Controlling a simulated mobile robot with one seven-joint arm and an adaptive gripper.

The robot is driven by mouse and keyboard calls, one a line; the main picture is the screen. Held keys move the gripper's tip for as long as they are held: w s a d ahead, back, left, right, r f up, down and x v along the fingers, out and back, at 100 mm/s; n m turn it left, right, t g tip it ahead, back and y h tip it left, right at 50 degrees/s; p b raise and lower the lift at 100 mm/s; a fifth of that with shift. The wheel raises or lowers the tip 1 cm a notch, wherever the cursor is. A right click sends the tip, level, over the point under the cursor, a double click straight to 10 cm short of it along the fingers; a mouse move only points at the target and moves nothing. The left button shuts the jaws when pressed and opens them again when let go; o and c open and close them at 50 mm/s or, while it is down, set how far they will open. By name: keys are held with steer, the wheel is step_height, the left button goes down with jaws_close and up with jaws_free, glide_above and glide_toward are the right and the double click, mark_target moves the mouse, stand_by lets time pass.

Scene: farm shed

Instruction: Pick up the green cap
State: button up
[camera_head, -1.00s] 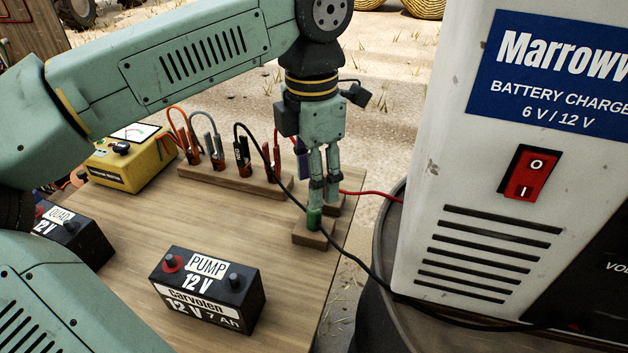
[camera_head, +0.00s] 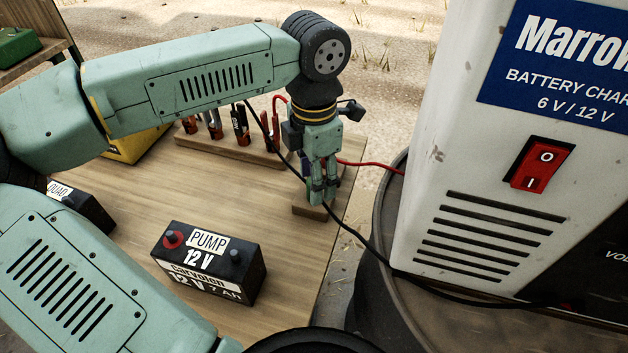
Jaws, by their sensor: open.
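My gripper (camera_head: 318,197) points straight down over a small wooden block (camera_head: 301,211) near the right edge of the wooden table. Its fingers are low, with the tips right at the top of the block. I cannot make out the green cap apart from the similar green fingers; they seem to cover the spot on the block where it stood. I cannot tell whether the fingers touch it.
A black PUMP battery (camera_head: 208,265) stands on the table (camera_head: 140,200) in front. A wooden rack (camera_head: 235,152) holds several clamps behind. A black cable (camera_head: 352,236) passes close by my gripper to the large white charger (camera_head: 440,180) at the right.

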steer(key=shift+f, duration=0.75)
steer(key=shift+c, duration=0.3)
steer(key=c, duration=0.9)
steer(key=shift+r, duration=0.1)
step_height(320, 180, up, 10)
steer(key=shift+b, duration=0.85)
